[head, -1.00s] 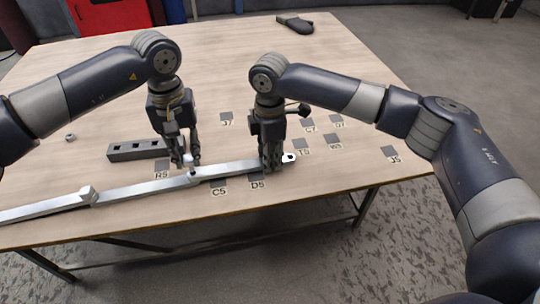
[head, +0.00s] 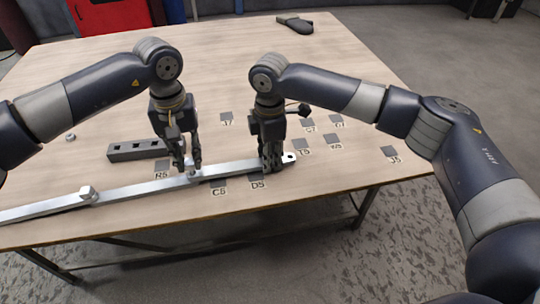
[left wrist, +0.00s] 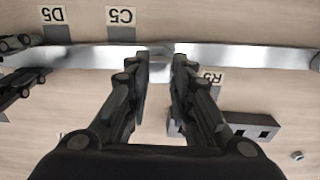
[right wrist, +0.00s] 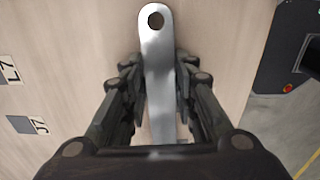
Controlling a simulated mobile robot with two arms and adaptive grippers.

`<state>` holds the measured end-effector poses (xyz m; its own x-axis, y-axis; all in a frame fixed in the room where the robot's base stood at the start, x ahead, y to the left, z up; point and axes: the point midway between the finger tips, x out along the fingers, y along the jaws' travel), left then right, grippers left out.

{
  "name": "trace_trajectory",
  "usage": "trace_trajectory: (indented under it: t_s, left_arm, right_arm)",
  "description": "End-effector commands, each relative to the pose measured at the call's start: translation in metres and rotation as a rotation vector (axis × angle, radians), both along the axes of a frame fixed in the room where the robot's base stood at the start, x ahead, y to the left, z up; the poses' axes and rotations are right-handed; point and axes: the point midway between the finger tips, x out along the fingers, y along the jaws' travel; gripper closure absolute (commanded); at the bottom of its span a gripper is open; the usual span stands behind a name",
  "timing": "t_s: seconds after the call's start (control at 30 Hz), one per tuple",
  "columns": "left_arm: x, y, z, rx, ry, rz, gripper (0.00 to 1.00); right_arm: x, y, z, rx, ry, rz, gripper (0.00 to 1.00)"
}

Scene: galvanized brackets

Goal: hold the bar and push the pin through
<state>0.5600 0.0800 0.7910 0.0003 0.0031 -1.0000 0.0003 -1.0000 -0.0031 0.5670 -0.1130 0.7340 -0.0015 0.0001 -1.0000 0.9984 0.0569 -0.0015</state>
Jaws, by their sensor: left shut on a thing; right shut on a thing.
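A long pale galvanized bar (head: 235,168) lies across the front of the table, and its holed end is at the right. My right gripper (head: 271,166) is shut on the bar near that end; in the right wrist view the bar (right wrist: 158,58) runs between its fingers. My left gripper (head: 189,168) is low over the joint in the bar, shut on the pin (head: 194,175). The fingers hide most of the pin, and I cannot tell how deep it sits. In the left wrist view the fingertips (left wrist: 160,62) are right at the bar (left wrist: 245,57).
A grey block with square holes (head: 140,151) lies behind the bar. A small nut-like piece (head: 70,138) is at the left. A raised fitting (head: 87,194) sits on the bar's left part. Several flat labelled squares mark the table. A dark tool (head: 295,23) lies at the back.

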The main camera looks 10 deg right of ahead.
Motion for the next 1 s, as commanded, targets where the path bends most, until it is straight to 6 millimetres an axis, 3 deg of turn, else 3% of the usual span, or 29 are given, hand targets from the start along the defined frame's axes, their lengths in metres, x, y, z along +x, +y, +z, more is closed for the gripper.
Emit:
trace_trajectory:
  t_s: [1.0]
  left_arm:
    - [0.0, 0.0, -0.012, 0.0, 0.0, 0.0, 1.0]
  right_arm:
    - [0.0, 0.0, 0.001, 0.001, -0.001, 0.0, 1.0]
